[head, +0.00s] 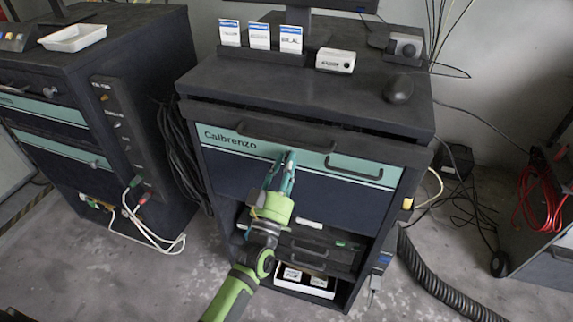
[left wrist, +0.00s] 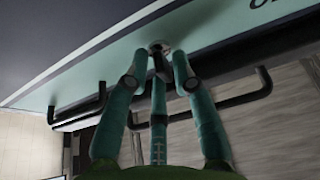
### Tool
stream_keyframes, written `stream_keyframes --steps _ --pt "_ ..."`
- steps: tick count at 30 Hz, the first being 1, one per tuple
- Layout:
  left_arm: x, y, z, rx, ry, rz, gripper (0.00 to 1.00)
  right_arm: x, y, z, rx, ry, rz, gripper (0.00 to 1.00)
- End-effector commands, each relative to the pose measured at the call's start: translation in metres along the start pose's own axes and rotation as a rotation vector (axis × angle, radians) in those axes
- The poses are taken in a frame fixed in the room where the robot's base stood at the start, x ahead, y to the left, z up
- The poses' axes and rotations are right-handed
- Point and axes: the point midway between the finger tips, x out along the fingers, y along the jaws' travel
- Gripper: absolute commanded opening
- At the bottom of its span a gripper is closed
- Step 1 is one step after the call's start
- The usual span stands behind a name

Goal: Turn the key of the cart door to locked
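The cart (head: 235,175) stands in the middle of the head view, with a teal front strip (head: 228,141) lettered "Calbrenzo". In the left wrist view, a round silver lock with a small dark key (left wrist: 158,52) sits on the teal strip. My left gripper (head: 287,160) reaches up to that strip from below. Its three teal fingers (left wrist: 158,60) point at the lock, with the outer fingertips on either side of the key. The fingers are drawn together, but I cannot tell whether they touch the key. In the head view the fingers hide the key. My right gripper is not in view.
Dark bar handles (head: 353,173) stick out from the cart front on both sides of the lock. Small boxes and a mouse (head: 398,89) are on the cart top. A second cabinet (head: 60,150) stands at left. A corrugated hose (head: 430,285) lies on the floor at right.

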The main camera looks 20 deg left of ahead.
Motion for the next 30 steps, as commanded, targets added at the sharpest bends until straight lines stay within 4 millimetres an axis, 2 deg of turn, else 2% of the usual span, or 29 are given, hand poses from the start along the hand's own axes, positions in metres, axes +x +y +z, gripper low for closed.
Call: stream_keyframes --steps 5,12,18,24,30 --pt "-0.021 0.000 0.002 0.002 -0.005 0.001 0.26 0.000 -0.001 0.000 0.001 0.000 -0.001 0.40" --pt "-0.073 0.000 0.001 0.000 -0.005 0.001 0.26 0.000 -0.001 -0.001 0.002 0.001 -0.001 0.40" --pt "-0.106 0.000 0.001 0.000 -0.003 0.001 0.26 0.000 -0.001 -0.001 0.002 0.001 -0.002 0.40" --pt "-0.119 0.000 0.000 -0.001 -0.001 0.001 0.26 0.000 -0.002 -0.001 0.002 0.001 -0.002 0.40" --pt "-0.119 0.000 0.000 -0.001 0.000 0.001 0.26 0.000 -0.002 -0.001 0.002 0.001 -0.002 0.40"
